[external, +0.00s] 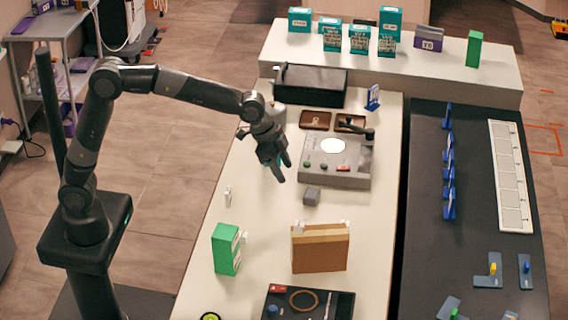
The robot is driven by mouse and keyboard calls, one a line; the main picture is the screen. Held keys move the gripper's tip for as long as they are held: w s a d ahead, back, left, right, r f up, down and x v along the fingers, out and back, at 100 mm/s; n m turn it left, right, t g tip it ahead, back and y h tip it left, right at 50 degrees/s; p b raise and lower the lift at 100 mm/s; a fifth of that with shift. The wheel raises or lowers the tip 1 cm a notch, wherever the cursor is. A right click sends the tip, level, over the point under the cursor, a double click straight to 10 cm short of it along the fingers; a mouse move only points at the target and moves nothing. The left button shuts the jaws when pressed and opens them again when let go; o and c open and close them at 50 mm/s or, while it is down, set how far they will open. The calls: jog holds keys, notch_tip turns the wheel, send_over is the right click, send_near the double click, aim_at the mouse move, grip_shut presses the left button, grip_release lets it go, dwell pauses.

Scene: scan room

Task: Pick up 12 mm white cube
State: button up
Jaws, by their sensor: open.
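My gripper (282,171) hangs over the white table, just left of the grey device, with its fingers apart and nothing visible between them. I cannot tell for sure which thing is the 12 mm white cube. A small white piece (228,195) stands on the table, left of and nearer the camera than my gripper. Small white bits also show at the top left corner (299,227) and top right corner of the brown box (320,250). Another white bit (244,237) is beside the green box (225,249). My gripper is apart from all of these.
The grey device (350,172) with a white disc is to the right. A black tray (342,297) lies at the front, and a black case (310,84) stands behind. The table's left strip is mostly clear.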

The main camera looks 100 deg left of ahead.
jog(key=shift+h, duration=0.3)
jog(key=w+a+f, duration=0.2)
jog(key=w+f, duration=0.3)
jog(key=f, duration=0.1)
jog(key=w+a+f, duration=0.3)
jog(key=w+f, duration=0.2)
jog(key=f, duration=0.1)
jog(key=w+a+f, duration=0.3)
jog(key=w+f, duration=0.2)
jog(key=f, duration=0.2)
jog(key=shift+f, duration=0.1)
jog(key=x, duration=0.5)
jog(key=shift+s+f, duration=0.25)
jog(key=shift+f, duration=0.2)
jog(key=c, duration=1)
